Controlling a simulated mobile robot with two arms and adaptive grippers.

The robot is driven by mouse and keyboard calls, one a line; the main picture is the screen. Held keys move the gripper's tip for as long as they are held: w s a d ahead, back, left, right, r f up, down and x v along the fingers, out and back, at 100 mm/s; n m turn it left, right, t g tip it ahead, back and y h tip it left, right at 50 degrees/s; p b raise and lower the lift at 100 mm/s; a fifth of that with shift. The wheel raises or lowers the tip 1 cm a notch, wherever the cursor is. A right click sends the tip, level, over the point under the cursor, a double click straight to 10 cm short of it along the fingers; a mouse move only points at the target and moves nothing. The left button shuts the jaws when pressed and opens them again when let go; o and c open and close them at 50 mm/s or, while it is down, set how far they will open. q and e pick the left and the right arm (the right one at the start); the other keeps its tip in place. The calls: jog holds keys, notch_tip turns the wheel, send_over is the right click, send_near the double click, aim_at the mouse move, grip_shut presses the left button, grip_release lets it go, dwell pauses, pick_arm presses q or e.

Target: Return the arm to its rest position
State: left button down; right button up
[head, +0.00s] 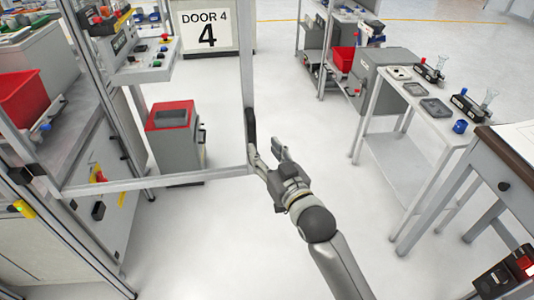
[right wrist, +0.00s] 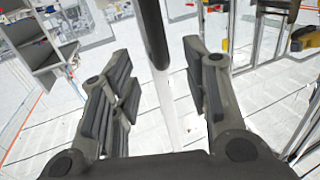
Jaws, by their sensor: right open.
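My right gripper (head: 264,147) is in the middle of the head view, at the end of my grey arm that comes up from the bottom right. Its two fingers are spread and hold nothing. In the right wrist view the open gripper (right wrist: 160,82) has a dark upright handle (right wrist: 152,32) showing between and beyond its fingers. In the head view this black handle (head: 251,126) sits on a metal frame post, close by the left fingertip. I cannot tell whether they touch. My left gripper is not in view.
The metal frame's lower bar (head: 150,183) runs left from the handle post. A red-topped grey cabinet (head: 170,115) stands behind it. A white table (head: 395,110) with small trays stands right, near a brown-edged desk (head: 480,155). Pale floor (head: 200,240) is clear around my arm.

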jog(key=shift+d, duration=0.1)
dwell(0.4)
jog(key=s+d+f+m+g+h+b, duration=0.1)
jog(key=d+f+g, duration=0.1)
jog(key=f, duration=0.8)
jog(key=d+f+g+h, duration=0.1)
jog(key=d+f+h, duration=0.1)
jog(key=f, duration=0.8)
jog(key=s+d+f+m+g+h+b, duration=0.15)
jog(key=s+d+f, duration=0.3)
jog(key=f, duration=0.75)
jog(key=s+d+f+n+g+h, duration=0.1)
jog(key=s+d+f+g, duration=0.15)
jog(key=s+f, duration=0.6)
jog(key=s+d+f+g+h, duration=0.1)
jog(key=s+d+f, duration=0.3)
jog(key=s+f, duration=0.4)
jog(key=s+d+f+m+g+b, duration=0.1)
jog(key=s+d+f+g, duration=0.3)
jog(key=s+f, duration=0.5)
jog(key=s+d+f+g+h+b, duration=0.1)
jog(key=s+d+f+g, duration=0.2)
jog(key=s, duration=1.7)
jog(key=d+f, duration=0.3)
jog(key=f, duration=0.3)
jog(key=shift+h, duration=0.35)
jog(key=shift+f+m, duration=0.1)
jog(key=shift+m, duration=0.15)
